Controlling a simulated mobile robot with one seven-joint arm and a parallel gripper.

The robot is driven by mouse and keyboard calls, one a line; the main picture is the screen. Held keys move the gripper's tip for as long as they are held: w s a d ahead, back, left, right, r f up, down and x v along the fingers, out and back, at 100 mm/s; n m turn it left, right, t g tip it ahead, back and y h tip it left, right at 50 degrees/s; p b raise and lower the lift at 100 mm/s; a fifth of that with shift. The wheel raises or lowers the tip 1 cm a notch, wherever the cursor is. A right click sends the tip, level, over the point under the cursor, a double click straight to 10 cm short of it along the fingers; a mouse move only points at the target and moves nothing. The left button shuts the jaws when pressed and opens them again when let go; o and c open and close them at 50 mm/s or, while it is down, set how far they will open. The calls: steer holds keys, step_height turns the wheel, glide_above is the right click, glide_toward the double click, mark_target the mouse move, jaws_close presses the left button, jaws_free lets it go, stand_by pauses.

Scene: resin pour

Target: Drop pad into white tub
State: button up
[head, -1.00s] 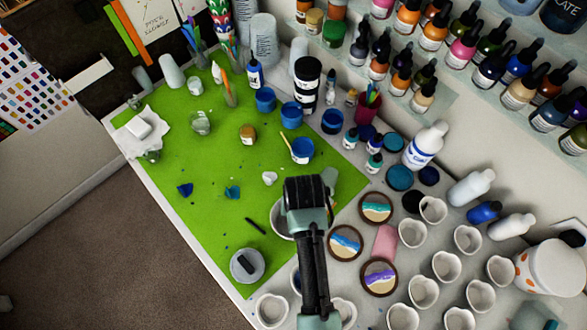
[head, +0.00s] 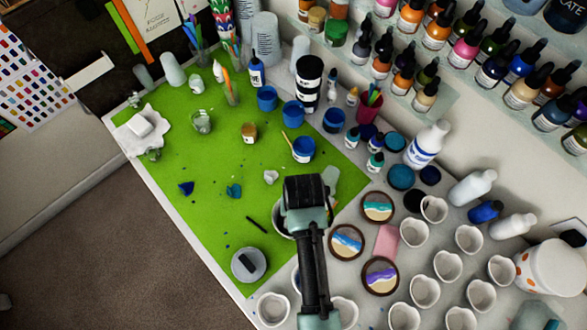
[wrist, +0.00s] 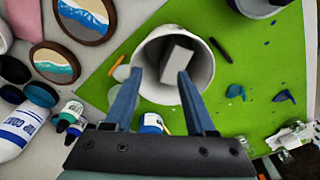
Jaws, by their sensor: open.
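The white tub (wrist: 208,82) stands upright on the green mat below my gripper, its round mouth facing the wrist camera. A pale rectangular block, seemingly the pad (wrist: 178,62), lies tilted inside the tub's rim. My gripper (wrist: 159,74) is open over the tub, with one blue finger on each side and the pad apart from the left finger. The right fingertip is close to the pad's lower end; I cannot tell if they touch. In the head view my gripper (head: 308,222) hides most of the tub (head: 280,224), and the pad is not visible there.
Round wooden coasters (head: 346,242), a pink block (head: 386,241) and several white cups (head: 413,232) crowd the right side. Blue-lidded jars (head: 303,149) stand behind.

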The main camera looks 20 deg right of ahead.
steer(key=shift+s+d+r, duration=0.1)
steer(key=shift+d, duration=0.2)
step_height(320, 180, up, 13)
steer(key=s+a+b, duration=0.1)
steer(key=shift+s+b, duration=0.15)
steer(key=shift+b, duration=0.15)
steer(key=shift+a+f, duration=0.1)
steer(key=shift+f, duration=0.1)
